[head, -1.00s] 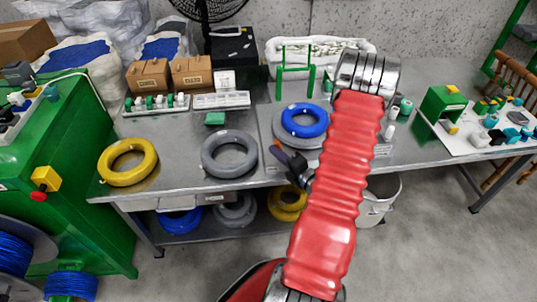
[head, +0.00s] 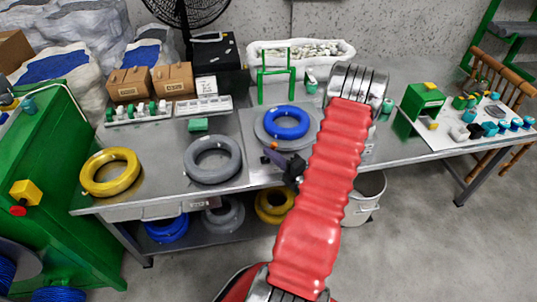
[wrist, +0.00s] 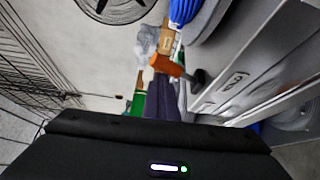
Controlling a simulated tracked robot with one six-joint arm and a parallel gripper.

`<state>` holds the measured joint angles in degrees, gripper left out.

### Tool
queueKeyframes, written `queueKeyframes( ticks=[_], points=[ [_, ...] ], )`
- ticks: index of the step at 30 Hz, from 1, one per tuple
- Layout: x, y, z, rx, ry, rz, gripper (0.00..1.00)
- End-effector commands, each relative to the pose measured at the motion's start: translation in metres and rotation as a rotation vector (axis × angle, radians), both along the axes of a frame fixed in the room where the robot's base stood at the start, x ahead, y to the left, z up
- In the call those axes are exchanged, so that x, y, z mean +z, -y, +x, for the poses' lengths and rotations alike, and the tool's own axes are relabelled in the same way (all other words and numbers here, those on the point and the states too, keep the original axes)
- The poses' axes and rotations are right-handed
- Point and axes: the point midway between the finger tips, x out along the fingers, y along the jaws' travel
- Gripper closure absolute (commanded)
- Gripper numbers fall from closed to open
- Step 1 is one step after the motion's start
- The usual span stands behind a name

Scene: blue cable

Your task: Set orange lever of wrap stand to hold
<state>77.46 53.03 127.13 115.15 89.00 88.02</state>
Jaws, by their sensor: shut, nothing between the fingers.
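The wrap stand (head: 261,134) is a round grey disc on the table with a blue cable coil (head: 287,122) on it. Its small orange lever (head: 274,146) shows at the front edge of the stand. In the wrist view the orange lever (wrist: 166,66) slants across the upper middle, with a dark piece at its right end. My gripper (head: 268,155) is shut and empty, just in front of the lever. In the wrist view its dark fingers (wrist: 160,84) end close by the lever; I cannot tell whether they touch it.
A grey coil (head: 213,160) and a yellow coil (head: 110,173) lie to the left on the table (head: 160,190). A green frame (head: 276,85) stands behind the stand. Cardboard boxes and trays are at the back left. A green machine (head: 50,150) stands at far left.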

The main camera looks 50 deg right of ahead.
Motion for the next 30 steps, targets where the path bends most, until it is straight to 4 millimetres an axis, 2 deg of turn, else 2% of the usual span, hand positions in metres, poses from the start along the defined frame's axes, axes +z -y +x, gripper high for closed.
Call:
queueKeyframes(
  ticks=[20,25,30],
  points=[
    [-0.001,0.007,-0.005,-0.018,-0.003,-0.003,1.00],
    [0.003,-0.001,-0.001,-0.014,-0.002,-0.004,1.00],
    [0.010,-0.017,0.006,-0.006,-0.001,-0.002,1.00]
  ],
)
